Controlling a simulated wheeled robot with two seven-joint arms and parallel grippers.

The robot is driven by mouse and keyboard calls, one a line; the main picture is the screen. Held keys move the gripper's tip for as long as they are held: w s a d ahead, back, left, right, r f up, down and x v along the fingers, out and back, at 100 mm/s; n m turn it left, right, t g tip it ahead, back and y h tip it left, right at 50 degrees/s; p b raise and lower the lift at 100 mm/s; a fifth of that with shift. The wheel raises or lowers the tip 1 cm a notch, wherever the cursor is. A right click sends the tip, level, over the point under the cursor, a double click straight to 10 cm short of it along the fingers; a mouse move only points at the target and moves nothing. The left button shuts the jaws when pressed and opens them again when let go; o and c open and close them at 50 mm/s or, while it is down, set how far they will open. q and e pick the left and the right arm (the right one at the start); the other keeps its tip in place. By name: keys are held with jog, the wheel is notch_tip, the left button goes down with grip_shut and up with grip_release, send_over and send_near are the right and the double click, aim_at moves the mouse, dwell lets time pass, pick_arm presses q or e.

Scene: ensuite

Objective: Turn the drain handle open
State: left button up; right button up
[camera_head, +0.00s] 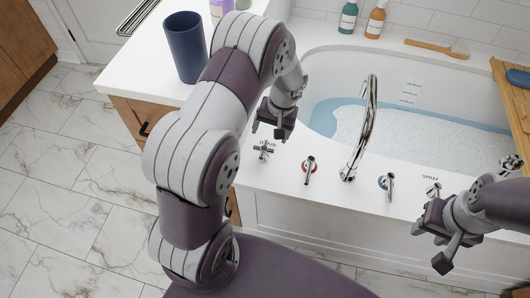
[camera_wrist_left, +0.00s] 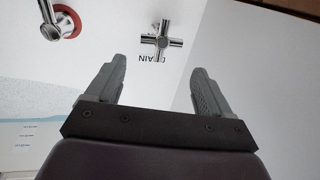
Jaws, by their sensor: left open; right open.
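The drain handle (camera_head: 264,150) is a chrome cross-shaped handle on the white tub rim, beside the printed word DRAIN. It also shows in the left wrist view (camera_wrist_left: 162,41), ahead of the fingertips and between their lines. My left gripper (camera_head: 275,131) is above and just behind the handle in the head view, open and empty. In the left wrist view its two fingers (camera_wrist_left: 158,75) are apart, with a gap between them and the handle. My right gripper (camera_head: 428,248) is open and empty at the right, near the tub's front edge, below the spray handle (camera_head: 433,190).
A red-ringed tap (camera_head: 309,169), a curved chrome spout (camera_head: 362,135) and a blue-ringed tap (camera_head: 388,184) stand along the rim. The tub holds foamy water (camera_head: 420,140). A dark blue cup (camera_head: 185,47) stands on the white counter at left. A wooden tray (camera_head: 510,95) spans the tub's right side.

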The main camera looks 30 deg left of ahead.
aim_at(260, 148)
pick_arm(q)
jog(key=f, duration=0.3)
jog(key=a+f+b, duration=0.1)
jog(key=f, duration=0.5)
jog(key=shift+s+a+b, duration=0.2)
jog(key=shift+a+b, duration=0.1)
jog(key=shift+a, duration=0.1)
jog(key=c, duration=0.7)
jog(key=n, duration=0.3)
jog(key=shift+a+n+g, duration=0.15)
jog(key=shift+n+g, duration=0.15)
jog(key=shift+g, duration=0.1)
jog(key=n, duration=0.2)
jog(key=n+h, duration=0.1)
jog(key=n, duration=0.1)
jog(key=shift+s+a+r+n+g+p, duration=0.1)
jog(key=shift+s+a+n+g+p, duration=0.1)
jog(key=shift+n+g+p, duration=0.15)
jog(key=n, duration=0.2)
jog(key=n+p, duration=0.1)
jog(key=n, duration=0.1)
jog(key=shift+s+a+h, duration=0.1)
jog(key=shift+s+h, duration=0.1)
jog(key=shift+h, duration=0.2)
jog(key=shift+s+n+h+p, duration=0.2)
jog(key=shift+n+p, duration=0.3)
jog(key=shift+n, duration=0.9)
jog(key=shift+s+n+h+p, duration=0.15)
jog(key=shift+n+p, duration=0.35)
jog(key=shift+n, duration=0.85)
